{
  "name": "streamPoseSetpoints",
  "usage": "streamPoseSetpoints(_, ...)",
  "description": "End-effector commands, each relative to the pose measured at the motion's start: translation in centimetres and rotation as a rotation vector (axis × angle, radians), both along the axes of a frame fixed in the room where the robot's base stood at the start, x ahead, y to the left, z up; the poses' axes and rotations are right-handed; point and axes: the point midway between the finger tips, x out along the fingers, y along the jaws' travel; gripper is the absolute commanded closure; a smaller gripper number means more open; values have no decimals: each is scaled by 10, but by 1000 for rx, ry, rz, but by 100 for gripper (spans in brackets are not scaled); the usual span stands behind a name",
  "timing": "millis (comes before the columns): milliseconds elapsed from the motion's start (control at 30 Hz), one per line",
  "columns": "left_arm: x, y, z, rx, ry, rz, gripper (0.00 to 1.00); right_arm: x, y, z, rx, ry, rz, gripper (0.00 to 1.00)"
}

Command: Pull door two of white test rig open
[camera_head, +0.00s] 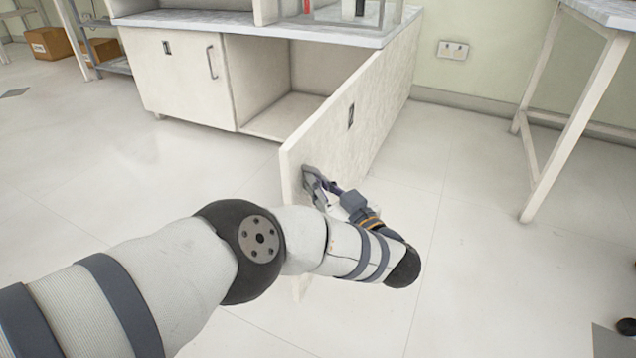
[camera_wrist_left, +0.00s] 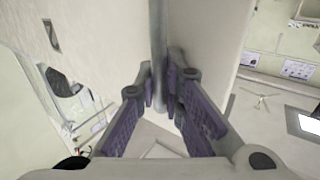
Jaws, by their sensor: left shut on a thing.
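The white test rig (camera_head: 185,75) is a low cabinet with a grey worktop. Door two (camera_head: 385,110), with a dark "2" label, stands wide open, swung out toward me on the right. The cabinet's inside shows behind it. Door one (camera_head: 180,80), with a bar handle, is shut on the left. My left gripper (camera_head: 312,187) is at the free edge side of door two, on its outer face. In the left wrist view the gripper (camera_wrist_left: 160,98) has its purple-padded fingers shut around the grey bar handle (camera_wrist_left: 158,45). My right gripper is not in view.
A white table (camera_head: 560,110) stands at the right, its legs apart from the door. A shelf unit (camera_head: 100,45) and cardboard boxes (camera_head: 50,43) are at the back left. The floor (camera_head: 480,260) around the open door is clear.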

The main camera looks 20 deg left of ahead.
Motion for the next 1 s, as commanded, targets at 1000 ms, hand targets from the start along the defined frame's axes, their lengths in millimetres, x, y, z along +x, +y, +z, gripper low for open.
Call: streamPoseSetpoints(1000, -82, -87, -2, -2, 7, 3, 82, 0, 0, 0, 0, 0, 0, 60)
